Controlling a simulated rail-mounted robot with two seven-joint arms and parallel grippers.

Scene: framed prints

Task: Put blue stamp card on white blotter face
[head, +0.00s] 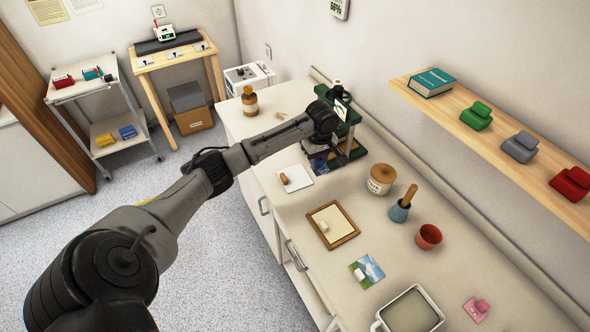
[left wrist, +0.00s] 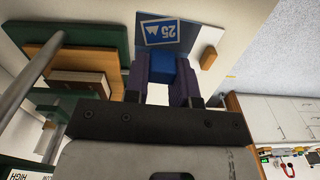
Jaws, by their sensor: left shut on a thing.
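My left gripper (head: 318,150) is at the green press, shut on the blue block (left wrist: 161,70) of the blue stamp card. The card (left wrist: 162,31) shows "25" and a white peak in the left wrist view, just beyond the fingertips. In the head view the gripper and arm partly hide it. The white blotter face (head: 300,174) is a flat white square with a small tan block (head: 284,179), on the counter just nearer than the gripper. That tan block also shows in the left wrist view (left wrist: 208,58). I cannot tell whether the card touches anything beneath. My right gripper is not in view.
The green press (head: 349,133) stands close beside the gripper. A lidded jar (head: 381,180), blue pot (head: 399,211), red cup (head: 428,236), wooden-framed board (head: 345,235) and picture card (head: 357,281) stand or lie along the counter. A wall shelf (head: 500,135) overhangs at right.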

